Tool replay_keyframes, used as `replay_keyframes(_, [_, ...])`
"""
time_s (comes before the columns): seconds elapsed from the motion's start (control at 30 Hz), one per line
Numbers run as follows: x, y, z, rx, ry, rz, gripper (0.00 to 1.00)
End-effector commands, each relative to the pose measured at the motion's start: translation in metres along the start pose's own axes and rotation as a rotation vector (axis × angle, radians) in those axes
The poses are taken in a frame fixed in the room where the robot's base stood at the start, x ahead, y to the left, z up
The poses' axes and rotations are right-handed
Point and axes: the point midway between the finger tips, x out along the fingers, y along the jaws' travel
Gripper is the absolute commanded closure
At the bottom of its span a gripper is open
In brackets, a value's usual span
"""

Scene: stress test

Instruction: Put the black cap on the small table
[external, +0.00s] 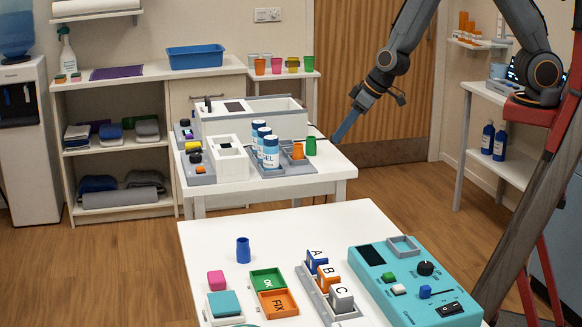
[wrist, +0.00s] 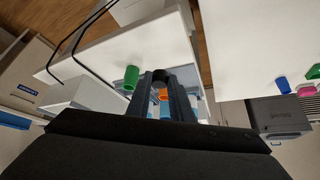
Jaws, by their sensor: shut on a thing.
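My gripper (external: 336,136) is above the right part of the white middle table (external: 325,178). In the wrist view, the fingers (wrist: 161,80) are shut on a small dark round thing, which looks like the black cap (wrist: 160,76). The cap cannot be made out in the external view. A green cup (external: 311,146) stands on the middle table below the fingers; it shows left of them in the wrist view (wrist: 131,76). A small side table (external: 287,75) with several coloured cups stands at the back. I cannot tell for sure which table is the small table.
The middle table carries white boxes, a grey tray with blue-and-white bottles (external: 270,150) and an orange cup (external: 298,151). The front table (external: 215,240) holds a blue cup (external: 243,250), trays, lettered blocks and a teal console (external: 415,290). Floor separates the two tables.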

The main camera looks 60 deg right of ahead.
Motion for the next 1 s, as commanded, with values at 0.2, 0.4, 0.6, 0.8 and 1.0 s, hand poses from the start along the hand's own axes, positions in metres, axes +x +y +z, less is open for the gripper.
replay_keyframes(0.2, [0.024,0.0,0.015,0.0,-0.001,0.001,1.0])
replay_keyframes(0.4, [0.042,0.0,0.027,-0.001,-0.002,0.0,1.0])
replay_keyframes(0.6, [0.057,0.0,0.036,0.001,0.0,0.0,1.0])
replay_keyframes(0.8, [0.056,0.0,0.036,0.001,0.0,0.0,1.0])
replay_keyframes(1.0, [0.059,0.0,0.038,0.0,0.0,0.0,0.77])
